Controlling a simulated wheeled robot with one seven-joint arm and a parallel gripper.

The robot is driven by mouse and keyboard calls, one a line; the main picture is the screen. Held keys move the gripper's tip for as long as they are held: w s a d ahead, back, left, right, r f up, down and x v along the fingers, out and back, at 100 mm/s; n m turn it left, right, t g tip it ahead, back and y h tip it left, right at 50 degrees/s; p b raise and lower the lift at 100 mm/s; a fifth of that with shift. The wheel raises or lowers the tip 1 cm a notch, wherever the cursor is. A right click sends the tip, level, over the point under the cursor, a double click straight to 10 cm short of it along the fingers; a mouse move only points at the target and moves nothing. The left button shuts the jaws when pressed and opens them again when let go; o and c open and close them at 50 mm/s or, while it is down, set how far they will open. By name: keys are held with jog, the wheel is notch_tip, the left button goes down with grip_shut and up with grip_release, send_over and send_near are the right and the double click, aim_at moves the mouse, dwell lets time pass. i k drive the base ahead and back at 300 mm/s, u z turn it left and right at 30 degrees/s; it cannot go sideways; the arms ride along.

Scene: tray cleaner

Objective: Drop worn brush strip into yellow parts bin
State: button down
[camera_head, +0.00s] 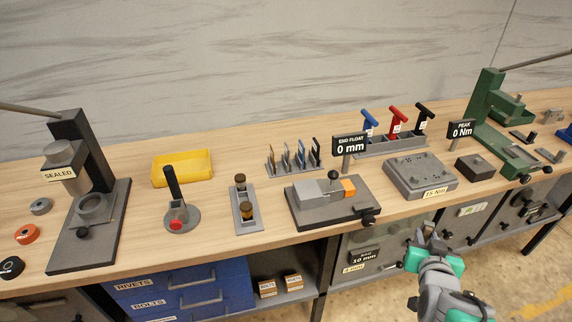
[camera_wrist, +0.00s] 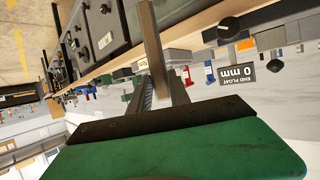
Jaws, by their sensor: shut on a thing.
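The yellow parts bin (camera_head: 184,181) stands on the back left of the bench, right of the SEALED press, and looks empty. My gripper (camera_head: 431,238) is in front of the bench at the lower right, below the tabletop and far from the bin. The bar runs out towards the top of the picture. Its bristles cannot be made out, and it is too small to tell in the head view.
The END FLOAT fixture (camera_head: 335,205), a rack of upright strips (camera_head: 294,158) and the 15 Nm block (camera_head: 420,175) stand between bin and gripper. Blue drawers (camera_head: 190,285) are below the bench.

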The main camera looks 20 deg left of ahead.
aim_at(182, 167)
jog(key=u, duration=2.25)
